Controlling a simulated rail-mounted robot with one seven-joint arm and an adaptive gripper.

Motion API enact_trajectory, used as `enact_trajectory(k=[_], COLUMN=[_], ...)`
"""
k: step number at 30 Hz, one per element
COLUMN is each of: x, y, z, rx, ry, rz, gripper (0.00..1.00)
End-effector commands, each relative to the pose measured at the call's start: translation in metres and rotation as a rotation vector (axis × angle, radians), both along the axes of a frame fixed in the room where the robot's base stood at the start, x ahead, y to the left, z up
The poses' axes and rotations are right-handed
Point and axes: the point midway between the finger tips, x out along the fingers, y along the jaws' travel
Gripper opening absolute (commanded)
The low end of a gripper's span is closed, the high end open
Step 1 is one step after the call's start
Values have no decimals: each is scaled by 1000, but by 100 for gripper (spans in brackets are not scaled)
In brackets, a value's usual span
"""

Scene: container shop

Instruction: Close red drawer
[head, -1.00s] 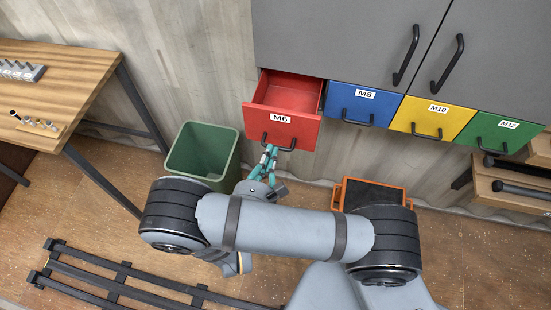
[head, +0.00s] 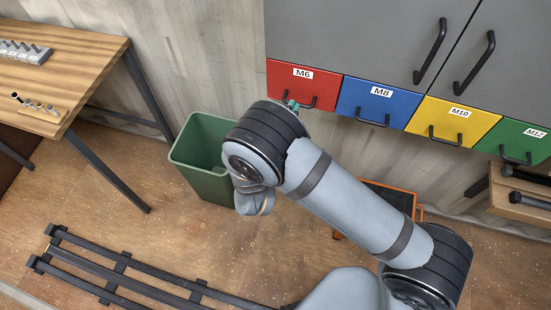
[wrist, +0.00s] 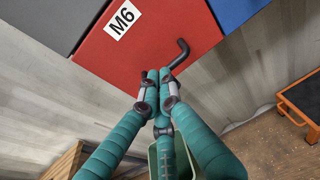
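The red drawer (head: 300,82), labelled M6, is at the left end of the row in the head view, its front about level with its neighbours. The wrist view shows its red front (wrist: 150,45) and black handle (wrist: 183,55). My gripper (wrist: 158,76) has its teal fingertips drawn together at the left part of the handle and appears shut on it. The fingertips hide that part of the handle. In the head view my arm covers most of the gripper.
Blue (head: 372,103), yellow (head: 452,120) and green (head: 515,140) drawers continue to the right, under grey cabinets (head: 350,35). A green bin (head: 190,155) stands below left. A wooden table (head: 75,65) is at the left. An orange-framed item (head: 405,190) stands behind my arm.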

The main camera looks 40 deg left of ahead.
Motion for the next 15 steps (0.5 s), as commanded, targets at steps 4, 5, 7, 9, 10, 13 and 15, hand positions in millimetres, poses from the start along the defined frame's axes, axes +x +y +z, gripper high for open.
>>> enact_trajectory(k=[4,5,7,9,10,13,15], x=[2,2,2,1,-1,-10,-20], y=[0,0,0,0,-1,-4,-10], z=[2,1,2,2,3,5,8], rx=[5,5,6,6,5,4,2], ry=[-1,-1,0,0,-1,0,-1], rz=[-3,-4,-4,-3,-3,0,3], gripper=[0,0,0,0,0,0,0])
